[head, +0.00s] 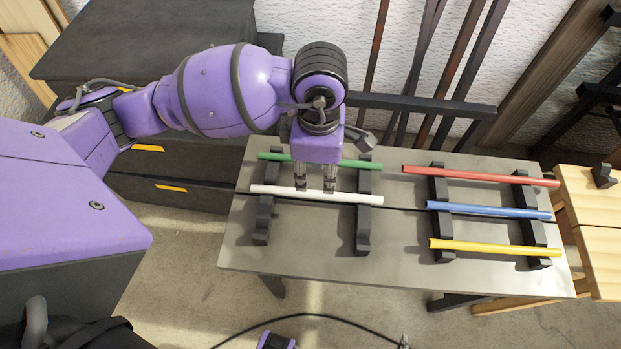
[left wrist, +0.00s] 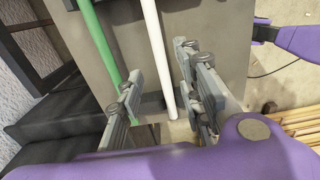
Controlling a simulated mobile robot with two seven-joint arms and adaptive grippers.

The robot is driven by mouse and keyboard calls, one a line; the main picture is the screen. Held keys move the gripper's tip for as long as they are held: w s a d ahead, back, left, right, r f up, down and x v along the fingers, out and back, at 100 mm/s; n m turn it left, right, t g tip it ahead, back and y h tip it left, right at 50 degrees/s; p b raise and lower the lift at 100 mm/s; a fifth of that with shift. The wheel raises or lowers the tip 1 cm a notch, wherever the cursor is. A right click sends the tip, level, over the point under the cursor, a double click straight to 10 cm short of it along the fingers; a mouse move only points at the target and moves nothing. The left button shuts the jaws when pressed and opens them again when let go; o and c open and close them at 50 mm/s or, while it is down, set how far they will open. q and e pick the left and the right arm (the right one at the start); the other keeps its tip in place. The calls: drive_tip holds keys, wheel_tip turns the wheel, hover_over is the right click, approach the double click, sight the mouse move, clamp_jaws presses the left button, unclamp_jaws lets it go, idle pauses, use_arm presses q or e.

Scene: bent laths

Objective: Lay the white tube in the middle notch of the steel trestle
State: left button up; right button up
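The white tube (head: 262,189) lies across the left dark trestle (head: 363,232), in front of the green tube (head: 270,156). It appears to rest at the middle of the uprights; the notches themselves are too small to make out. My left gripper (head: 316,187) points down over the tube's middle. In the left wrist view the white tube (left wrist: 156,50) runs between its two fingers (left wrist: 158,75) with a gap at the sides, so it is open around the tube. A purple part, probably my right gripper (left wrist: 262,32), shows at the upper right; its fingers are unclear.
The right trestle (head: 439,220) carries a red tube (head: 480,175), a blue tube (head: 490,211) and a yellow tube (head: 495,248). The front of the grey table (head: 320,265) is bare. Dark laths (head: 450,70) lean at the wall behind, and a wooden bench (head: 598,235) stands right.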

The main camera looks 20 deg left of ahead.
use_arm(q)
wheel_tip(320, 180, up, 5)
drive_tip(key=shift+w+f, duration=0.1)
drive_tip(key=shift+f, duration=0.1)
drive_tip(key=shift+f, duration=0.1)
idle(0.5)
